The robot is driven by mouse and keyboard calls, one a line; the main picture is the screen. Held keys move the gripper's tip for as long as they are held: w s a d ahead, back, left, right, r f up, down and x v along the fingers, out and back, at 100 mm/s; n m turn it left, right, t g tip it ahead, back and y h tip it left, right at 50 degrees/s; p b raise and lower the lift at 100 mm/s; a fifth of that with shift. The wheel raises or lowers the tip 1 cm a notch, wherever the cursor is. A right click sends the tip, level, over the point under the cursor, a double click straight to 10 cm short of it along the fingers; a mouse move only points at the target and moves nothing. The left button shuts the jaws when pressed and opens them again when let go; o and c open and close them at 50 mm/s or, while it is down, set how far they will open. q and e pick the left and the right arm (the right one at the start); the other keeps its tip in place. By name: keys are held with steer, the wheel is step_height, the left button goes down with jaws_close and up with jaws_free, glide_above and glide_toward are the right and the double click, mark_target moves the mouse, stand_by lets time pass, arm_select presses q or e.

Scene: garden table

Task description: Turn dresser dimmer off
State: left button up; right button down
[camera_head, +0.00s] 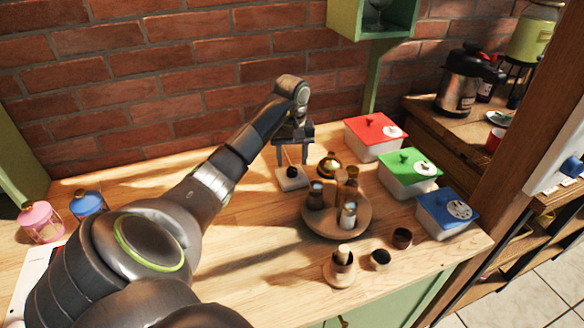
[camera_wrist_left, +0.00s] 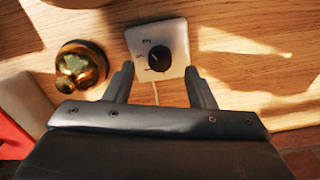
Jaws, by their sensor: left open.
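The dimmer is a small white square box (camera_head: 281,181) with a round black knob (camera_head: 292,172) on top. It sits on the wooden dresser top (camera_head: 262,245) near the brick wall. In the left wrist view the dimmer plate (camera_wrist_left: 139,36) shows with its black knob (camera_wrist_left: 159,58) and small markings I cannot read. My left gripper (camera_head: 293,158) is above the dimmer, pointing down. In the left wrist view its two fingers (camera_wrist_left: 160,82) are apart, one on each side below the knob, and hold nothing. My right gripper is not in view.
A brass-coloured pot (camera_wrist_left: 80,66) stands close beside the dimmer. A round wooden tray (camera_head: 322,232) with bottles is in front. Boxes with red (camera_head: 374,128), green (camera_head: 410,163) and blue (camera_head: 447,206) lids stand to the right. Pink (camera_head: 40,222) and blue (camera_head: 88,203) lanterns stand left.

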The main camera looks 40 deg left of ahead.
mark_target(292, 170)
arm_select(q)
steer(key=shift+f+b, duration=1)
steer(key=shift+f, duration=0.6)
steer(key=c, duration=1)
steer(key=shift+o, duration=0.2)
